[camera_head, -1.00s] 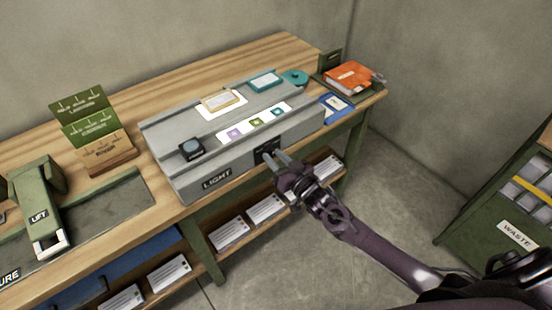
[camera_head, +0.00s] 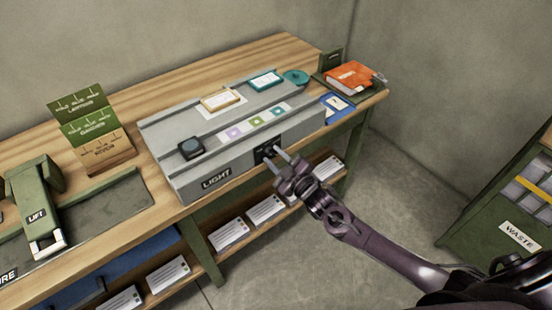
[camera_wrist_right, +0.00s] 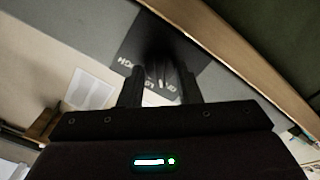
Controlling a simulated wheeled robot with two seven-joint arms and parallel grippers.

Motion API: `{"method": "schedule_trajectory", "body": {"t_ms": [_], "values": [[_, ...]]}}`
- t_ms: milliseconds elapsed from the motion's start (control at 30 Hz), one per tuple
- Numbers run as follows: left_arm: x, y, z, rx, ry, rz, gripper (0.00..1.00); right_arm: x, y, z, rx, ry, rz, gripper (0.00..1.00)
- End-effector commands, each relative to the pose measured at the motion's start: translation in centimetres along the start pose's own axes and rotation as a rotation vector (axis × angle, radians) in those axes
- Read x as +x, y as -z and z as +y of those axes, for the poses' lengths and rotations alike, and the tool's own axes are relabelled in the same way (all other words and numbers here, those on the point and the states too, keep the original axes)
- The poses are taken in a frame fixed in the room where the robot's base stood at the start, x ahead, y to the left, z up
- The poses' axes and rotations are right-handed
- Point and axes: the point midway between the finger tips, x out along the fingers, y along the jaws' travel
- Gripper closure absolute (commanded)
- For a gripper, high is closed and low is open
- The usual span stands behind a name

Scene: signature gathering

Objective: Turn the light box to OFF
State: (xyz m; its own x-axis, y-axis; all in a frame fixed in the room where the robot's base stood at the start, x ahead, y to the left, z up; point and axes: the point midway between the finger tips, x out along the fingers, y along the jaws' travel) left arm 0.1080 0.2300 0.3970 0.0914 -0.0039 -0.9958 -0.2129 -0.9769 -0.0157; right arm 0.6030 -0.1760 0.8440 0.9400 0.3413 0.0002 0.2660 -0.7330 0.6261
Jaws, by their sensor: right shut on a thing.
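The light box (camera_head: 240,163) is a long grey box on the wooden bench, with a LIGHT label (camera_head: 216,178) on its front. Its top strip (camera_head: 257,122) with small coloured pieces looks dull grey, not glowing. A black switch plate (camera_head: 268,151) is on the front face; it also shows in the wrist view (camera_wrist_right: 127,65), with lettering that is hard to read. My right gripper (camera_head: 278,157) is at this plate, its fingers (camera_wrist_right: 160,85) shut on the dark switch knob. The knob is mostly hidden between the fingers and in shadow. My left gripper is not in view.
A dark square block (camera_head: 191,148) and framed cards (camera_head: 222,100) sit on the box. Left are green card holders (camera_head: 85,125) and a LIFT device (camera_head: 40,210). An orange book (camera_head: 350,75) lies at right. A shelf below holds cards. A WASTE bin (camera_head: 490,225) stands right, with open floor between.

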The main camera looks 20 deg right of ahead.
Motion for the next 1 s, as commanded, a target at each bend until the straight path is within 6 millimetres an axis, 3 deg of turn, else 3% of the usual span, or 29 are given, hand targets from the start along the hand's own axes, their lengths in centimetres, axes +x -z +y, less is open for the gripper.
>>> {"method": "schedule_trajectory", "body": {"t_ms": [400,967,1000], "values": [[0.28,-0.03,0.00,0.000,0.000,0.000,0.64,-0.05,-0.11,-0.12,-0.188,0.002,-0.002,0.92],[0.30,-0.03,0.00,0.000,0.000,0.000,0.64,-0.05,-0.09,-0.13,-0.213,0.002,-0.002,0.92],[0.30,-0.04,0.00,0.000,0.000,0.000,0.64,-0.05,-0.09,-0.13,-0.213,0.002,-0.002,0.64]]}}
